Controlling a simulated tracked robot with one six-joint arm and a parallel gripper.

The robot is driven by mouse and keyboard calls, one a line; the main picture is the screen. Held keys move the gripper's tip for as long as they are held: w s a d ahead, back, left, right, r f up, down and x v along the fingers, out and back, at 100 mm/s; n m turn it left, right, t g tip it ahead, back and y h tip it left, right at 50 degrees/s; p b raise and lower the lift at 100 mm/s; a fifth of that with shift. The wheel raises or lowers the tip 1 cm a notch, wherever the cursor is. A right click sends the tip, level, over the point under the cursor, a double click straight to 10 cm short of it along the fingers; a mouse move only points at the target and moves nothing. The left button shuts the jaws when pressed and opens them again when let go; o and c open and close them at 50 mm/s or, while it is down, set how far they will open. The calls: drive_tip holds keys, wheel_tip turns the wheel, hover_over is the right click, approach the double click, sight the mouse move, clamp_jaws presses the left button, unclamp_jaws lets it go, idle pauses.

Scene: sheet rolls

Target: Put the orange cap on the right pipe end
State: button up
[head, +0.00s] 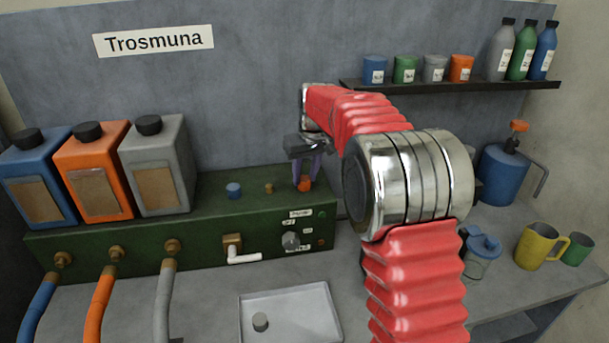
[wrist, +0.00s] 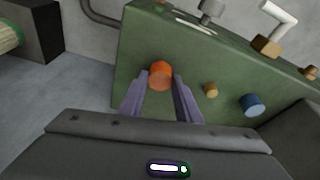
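The orange cap (head: 304,185) is at the right end of the row on top of the green box, in line with the other pipe ends. In the wrist view the orange cap (wrist: 160,76) sits between my fingertips. My gripper (head: 306,178) points down, its two purple fingers close against the cap's sides; the wrist view shows my gripper (wrist: 161,80) too. The right pipe end is hidden under the cap, so I cannot see how fully it is seated. The middle pipe end (head: 269,188) is bare brass. A blue cap (head: 233,190) covers the left one.
A grey cap (head: 260,321) lies in the pale tray (head: 318,322) in front of the green box (head: 130,246). Blue, orange and grey canisters (head: 95,172) stand at the box's left. A shelf (head: 450,86) with small tubs and bottles is at upper right. Mugs (head: 541,247) stand right.

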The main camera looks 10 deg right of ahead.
drive_tip(key=o, duration=0.5)
drive_tip(key=shift+c, duration=0.2)
drive_tip(key=shift+r, duration=0.1)
drive_tip(key=v, duration=1.3)
drive_tip(key=shift+r, duration=0.3)
drive_tip(key=shift+w, duration=0.15)
drive_tip(key=s+f+m, duration=0.1)
drive_tip(key=s+f, duration=0.2)
drive_tip(key=f, duration=0.3)
drive_tip(key=s+f+t, duration=0.1)
drive_tip(key=s+f, duration=0.1)
drive_tip(key=s, duration=1.5)
drive_tip(key=s+f+m+t, duration=0.1)
drive_tip(key=s+f, duration=0.1)
drive_tip(key=s, duration=1.6)
drive_tip(key=shift+a+h, duration=0.3)
drive_tip(key=shift+a, duration=0.15)
